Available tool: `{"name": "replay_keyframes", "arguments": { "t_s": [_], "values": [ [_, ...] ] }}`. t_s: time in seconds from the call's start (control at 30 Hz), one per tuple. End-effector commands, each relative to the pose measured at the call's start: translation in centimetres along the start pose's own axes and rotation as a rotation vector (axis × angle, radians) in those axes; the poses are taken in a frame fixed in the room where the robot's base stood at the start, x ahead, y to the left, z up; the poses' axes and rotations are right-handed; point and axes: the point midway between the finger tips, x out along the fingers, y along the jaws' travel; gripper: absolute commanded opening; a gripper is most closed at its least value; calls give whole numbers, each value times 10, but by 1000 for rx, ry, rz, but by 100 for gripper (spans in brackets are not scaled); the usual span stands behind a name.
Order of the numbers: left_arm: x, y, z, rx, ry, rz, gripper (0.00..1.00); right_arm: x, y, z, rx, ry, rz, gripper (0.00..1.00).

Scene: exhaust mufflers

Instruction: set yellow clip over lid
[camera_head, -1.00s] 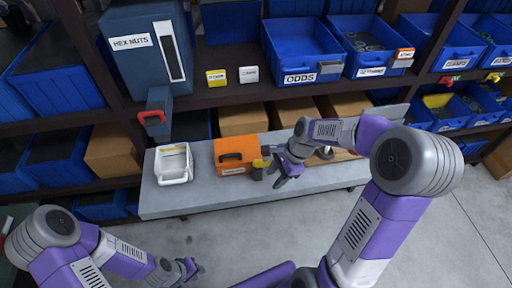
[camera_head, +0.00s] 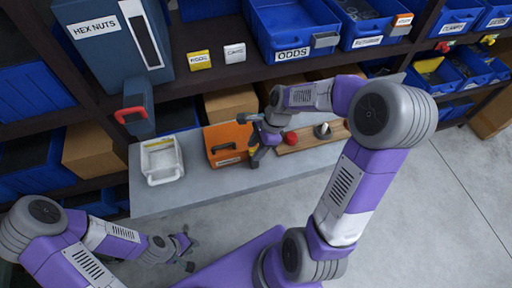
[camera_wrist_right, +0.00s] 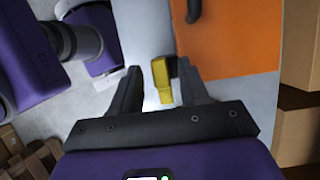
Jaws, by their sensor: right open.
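The yellow clip (camera_wrist_right: 162,82) shows in the right wrist view between the two fingers of my right gripper (camera_wrist_right: 160,92), with space on both sides. That gripper is open and not closed on it. In the head view my right gripper (camera_head: 254,152) is low over the bench, beside the right end of the orange case (camera_head: 225,145); the gripper mostly hides the clip there. The orange case also fills the upper right of the wrist view (camera_wrist_right: 235,35). Which part is the lid I cannot tell. My left gripper (camera_head: 186,254) hangs in front of the bench, fingers apart and empty.
A white basket (camera_head: 162,172) stands on the grey bench (camera_head: 205,190), left of the case. A red knob (camera_head: 290,137) and a wooden board (camera_head: 312,141) with a grey cone (camera_head: 323,130) lie to the right. Shelves with blue bins (camera_head: 290,30) rise behind.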

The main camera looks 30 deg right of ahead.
Motion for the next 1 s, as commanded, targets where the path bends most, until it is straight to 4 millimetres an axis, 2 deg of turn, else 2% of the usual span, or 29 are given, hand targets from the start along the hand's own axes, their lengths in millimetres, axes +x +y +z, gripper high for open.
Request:
{"name": "replay_keyframes", "arguments": {
  "t_s": [0.23, 0.53, 1.0],
  "values": [
    [0, 0, 0, 0, 0, 0, 25, 1, 0, 0, -1, 0, 0, 45],
    [0, 0, 0, 0, 0, 0, 25, 1, 0, 0, -1, 0, 0, 0],
    [-9, 4, 0, 0, 0, 0, 25, 0, 0, 1, -73, 1, 33, 0]
  ]
}}
